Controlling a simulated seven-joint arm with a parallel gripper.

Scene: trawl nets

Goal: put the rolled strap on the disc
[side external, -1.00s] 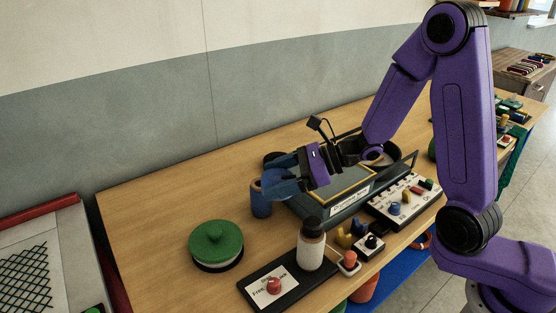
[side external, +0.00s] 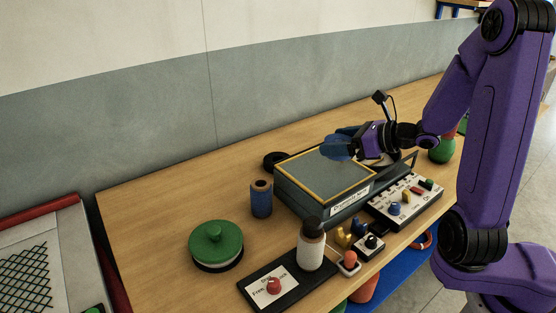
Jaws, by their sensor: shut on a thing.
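My gripper (side external: 336,149) has blue fingers and is above the right part of the grey-topped box with a yellow border. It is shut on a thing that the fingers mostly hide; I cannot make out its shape. I cannot tell for sure which thing is the rolled strap. A pale round thing (side external: 378,162), perhaps the disc, shows partly below my wrist, beyond the box. A dark round thing (side external: 274,160) lies behind the box's left end; I cannot tell whether it is a roll or a disc.
The box (side external: 318,207) stands mid-table. A blue roll with a tan top (side external: 261,200) stands upright to its left. A green knobbed round thing (side external: 215,243), a white bottle (side external: 311,250) and a panel with a red button (side external: 274,286) are in front.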

